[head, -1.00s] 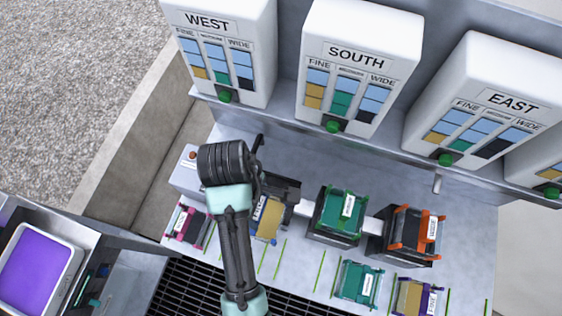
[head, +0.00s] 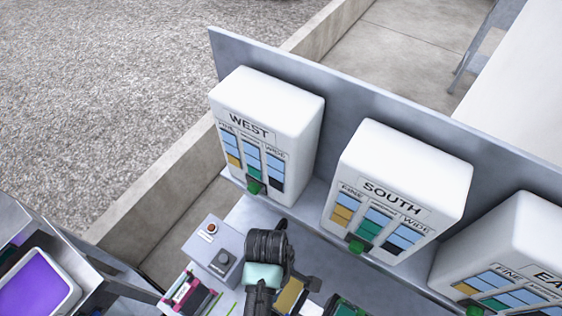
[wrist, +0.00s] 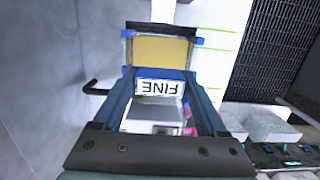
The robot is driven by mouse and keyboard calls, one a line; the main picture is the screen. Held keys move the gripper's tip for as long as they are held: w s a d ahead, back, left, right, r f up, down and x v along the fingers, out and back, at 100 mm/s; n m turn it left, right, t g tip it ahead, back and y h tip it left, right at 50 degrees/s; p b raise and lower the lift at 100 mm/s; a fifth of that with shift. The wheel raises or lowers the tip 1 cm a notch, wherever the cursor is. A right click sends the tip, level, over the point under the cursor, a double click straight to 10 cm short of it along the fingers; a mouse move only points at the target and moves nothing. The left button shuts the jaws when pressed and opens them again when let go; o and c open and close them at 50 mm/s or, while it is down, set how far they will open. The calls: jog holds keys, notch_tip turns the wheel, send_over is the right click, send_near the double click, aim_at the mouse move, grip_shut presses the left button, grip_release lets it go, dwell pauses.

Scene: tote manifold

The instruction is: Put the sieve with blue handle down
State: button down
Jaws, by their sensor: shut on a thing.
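The sieve with the blue handle (wrist: 160,50) has a yellow mesh, blue corners and a white FINE label, upside down in the wrist view. My gripper (wrist: 158,80) is shut on its blue handle, one finger on each side of the label. In the head view the yellow sieve (head: 290,297) shows at the bottom edge beside my gripper (head: 296,284), partly covered by my arm. I cannot tell whether the sieve touches anything beneath it.
White WEST (head: 270,130) and SOUTH (head: 400,180) units stand behind, with another unit at right. A grey control box (head: 213,248) is left of my arm. A pink-handled sieve (head: 188,293) and a green one (head: 343,307) are nearby. A purple tray (head: 38,290) is far left.

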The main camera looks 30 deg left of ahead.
jog(key=shift+f, duration=1.05)
jog(key=shift+f, duration=0.1)
grip_release()
notch_tip(320, 180, up, 12)
jog(key=a, duration=0.1)
jog(key=shift+a+p, duration=0.2)
jog(key=shift+p, duration=0.15)
